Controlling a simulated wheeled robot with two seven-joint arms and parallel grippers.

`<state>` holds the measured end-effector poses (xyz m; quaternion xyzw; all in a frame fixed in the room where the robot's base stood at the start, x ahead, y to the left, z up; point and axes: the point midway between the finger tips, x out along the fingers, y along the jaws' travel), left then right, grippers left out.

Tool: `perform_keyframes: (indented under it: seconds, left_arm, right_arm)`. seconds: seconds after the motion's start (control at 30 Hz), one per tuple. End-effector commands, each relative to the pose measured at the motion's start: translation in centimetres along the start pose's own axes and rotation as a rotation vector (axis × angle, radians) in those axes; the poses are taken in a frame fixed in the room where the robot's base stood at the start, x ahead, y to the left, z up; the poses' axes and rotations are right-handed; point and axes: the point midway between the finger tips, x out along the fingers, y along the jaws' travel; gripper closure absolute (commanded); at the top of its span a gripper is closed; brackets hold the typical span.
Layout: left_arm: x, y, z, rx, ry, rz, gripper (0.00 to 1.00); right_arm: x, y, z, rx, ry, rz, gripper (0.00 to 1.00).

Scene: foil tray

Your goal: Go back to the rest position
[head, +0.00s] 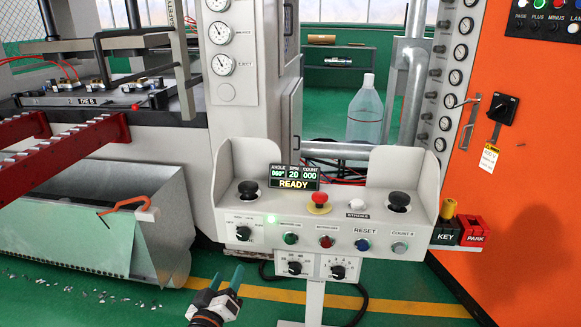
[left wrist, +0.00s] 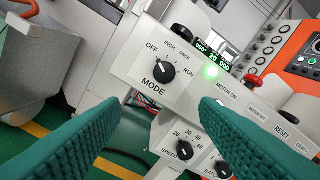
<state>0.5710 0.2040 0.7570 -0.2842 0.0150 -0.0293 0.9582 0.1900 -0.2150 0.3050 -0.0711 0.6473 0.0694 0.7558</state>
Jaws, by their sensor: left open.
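My left gripper (head: 227,287) is in the lower middle of the head view, in front of and below the left end of the control console (head: 375,227). Its two teal fingers (left wrist: 150,125) are apart and empty in the left wrist view. Between and beyond them is the black MODE knob (left wrist: 166,72), with OFF, INCH, ONCE and RUN marked around it; it also shows in the head view (head: 243,233). The fingers look apart from the console. The display (head: 294,177) reads READY, and a green lamp (left wrist: 211,71) is lit. My right gripper is not in view.
The console carries a red mushroom button (head: 319,199), two black palm buttons and several small buttons. An orange cabinet (head: 530,150) stands at right, with KEY and PARK holders beside the console. A grey scrap bin (head: 172,225) is at left.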

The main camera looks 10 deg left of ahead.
Motion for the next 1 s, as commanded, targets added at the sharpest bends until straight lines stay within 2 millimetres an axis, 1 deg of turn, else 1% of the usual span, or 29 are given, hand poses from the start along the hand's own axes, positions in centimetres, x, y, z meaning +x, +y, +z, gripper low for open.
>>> perform_keyframes:
  seconds: [0.03,0.07,0.17,0.2,0.27,0.3,0.37,0.4,0.47,0.5,0.53,0.57,0.6,0.67,0.7,0.77,0.8,1.0]
  left_arm:
    - [-0.3,0.8,-1.7,0.016,0.042,0.016,0.44]
    - [-0.5,1.4,-3.0,0.029,0.074,0.029,0.44]
    - [-2.0,4.1,-8.7,0.091,0.217,0.079,0.44]
    - [-3.0,5.3,-11.3,0.121,0.285,0.1,0.44]
    - [-4.8,7.3,-15.2,0.165,0.39,0.133,0.44]
    - [-6.2,8.5,-17.6,0.196,0.46,0.152,0.44]
    - [-8.6,10.4,-21.1,0.242,0.563,0.18,0.44]
    - [-10.4,11.7,-23.3,0.27,0.632,0.197,0.44]
    - [-13.4,13.5,-26.4,0.315,0.736,0.219,0.44]
    - [-15.5,14.7,-28.3,0.344,0.804,0.234,0.44]
    - [-17.1,15.6,-29.6,0.364,0.854,0.244,0.44]
    - [-18.7,16.4,-30.8,0.384,0.901,0.252,0.44]
    - [-20.7,17.3,-32.1,0.409,0.96,0.261,0.44]
    - [-23.5,18.6,-33.8,0.442,1.039,0.274,0.44]
    - [-25.3,19.3,-34.7,0.461,1.086,0.281,0.44]
    - [-27.7,20.3,-35.8,0.488,1.15,0.289,0.44]
    - [-29.3,20.9,-36.5,0.504,1.19,0.293,0.44]
    - [-36.5,23.4,-38.8,0.575,1.369,0.31,0.44]
  right_arm:
    - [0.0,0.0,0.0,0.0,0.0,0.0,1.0]
    - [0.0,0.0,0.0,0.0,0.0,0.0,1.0]
    - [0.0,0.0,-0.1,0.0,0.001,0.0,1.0]
    - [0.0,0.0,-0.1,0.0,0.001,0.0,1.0]
    - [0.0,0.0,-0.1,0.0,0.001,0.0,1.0]
    - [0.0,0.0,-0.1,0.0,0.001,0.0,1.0]
    - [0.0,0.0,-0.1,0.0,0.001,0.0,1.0]
    - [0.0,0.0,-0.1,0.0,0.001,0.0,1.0]
    - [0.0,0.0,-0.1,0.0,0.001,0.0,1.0]
    - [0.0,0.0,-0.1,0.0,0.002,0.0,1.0]
    - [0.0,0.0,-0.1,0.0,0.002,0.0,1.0]
    - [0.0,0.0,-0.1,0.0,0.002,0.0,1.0]
    - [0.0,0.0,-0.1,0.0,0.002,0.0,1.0]
    - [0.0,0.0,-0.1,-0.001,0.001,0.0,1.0]
    - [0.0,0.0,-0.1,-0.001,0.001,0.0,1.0]
    - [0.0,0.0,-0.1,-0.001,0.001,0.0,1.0]
    - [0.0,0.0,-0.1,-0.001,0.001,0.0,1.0]
    - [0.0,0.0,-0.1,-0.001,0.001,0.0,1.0]
